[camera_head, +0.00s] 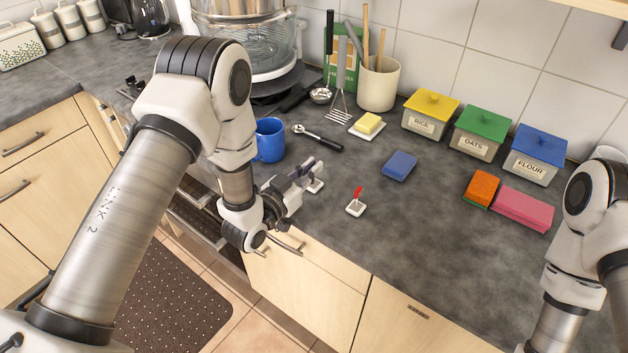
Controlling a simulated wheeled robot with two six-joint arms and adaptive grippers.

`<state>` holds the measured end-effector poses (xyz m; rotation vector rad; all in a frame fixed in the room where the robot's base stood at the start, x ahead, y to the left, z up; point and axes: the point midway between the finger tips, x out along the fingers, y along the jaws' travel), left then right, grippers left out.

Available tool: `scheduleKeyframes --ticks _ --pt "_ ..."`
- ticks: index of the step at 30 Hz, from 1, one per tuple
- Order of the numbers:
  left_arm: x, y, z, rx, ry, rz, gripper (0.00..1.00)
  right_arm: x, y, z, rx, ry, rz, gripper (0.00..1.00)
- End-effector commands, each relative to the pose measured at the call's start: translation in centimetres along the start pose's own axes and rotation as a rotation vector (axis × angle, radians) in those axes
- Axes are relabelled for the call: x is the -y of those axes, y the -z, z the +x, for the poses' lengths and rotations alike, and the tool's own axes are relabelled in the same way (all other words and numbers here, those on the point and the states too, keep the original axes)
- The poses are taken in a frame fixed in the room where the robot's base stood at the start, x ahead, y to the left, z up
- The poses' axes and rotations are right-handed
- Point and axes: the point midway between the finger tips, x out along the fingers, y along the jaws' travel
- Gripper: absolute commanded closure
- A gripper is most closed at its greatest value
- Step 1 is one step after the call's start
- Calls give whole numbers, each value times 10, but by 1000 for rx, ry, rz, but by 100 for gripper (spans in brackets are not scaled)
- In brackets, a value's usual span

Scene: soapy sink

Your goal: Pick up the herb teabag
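A small white teabag (355,209) with a red tag standing up from it lies on the grey counter near its front edge. A second small white piece (316,187), perhaps another teabag, is just left of it, partly hidden by my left gripper (308,172). My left gripper is low over the counter's front edge, reaching in from the left. Dark purple shows at its fingers, but I cannot tell whether this is a tag or part of the gripper. I cannot read which teabag is herb. My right gripper is out of view; only my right arm shows.
A blue mug (270,140) and a measuring spoon (318,138) are behind my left gripper. A blue sponge (400,166), an orange sponge (481,188) and a pink sponge (523,208) lie to the right. Lidded canisters line the wall.

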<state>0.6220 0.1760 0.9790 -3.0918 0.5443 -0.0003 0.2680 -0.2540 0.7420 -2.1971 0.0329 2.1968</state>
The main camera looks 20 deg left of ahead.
Motion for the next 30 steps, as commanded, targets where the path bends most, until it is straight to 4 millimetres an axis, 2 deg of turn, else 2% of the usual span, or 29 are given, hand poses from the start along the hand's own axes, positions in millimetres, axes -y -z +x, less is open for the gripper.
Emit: scheduleKeyframes --ticks 13,17,22,30 --pt "0 3 0 -1 0 0 100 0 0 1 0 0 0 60" --pt "0 13 0 -2 0 0 100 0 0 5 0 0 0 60" --pt "0 35 0 -3 0 1 100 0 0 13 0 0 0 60" --pt "44 39 -45 -3 10 -8 100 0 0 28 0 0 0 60"
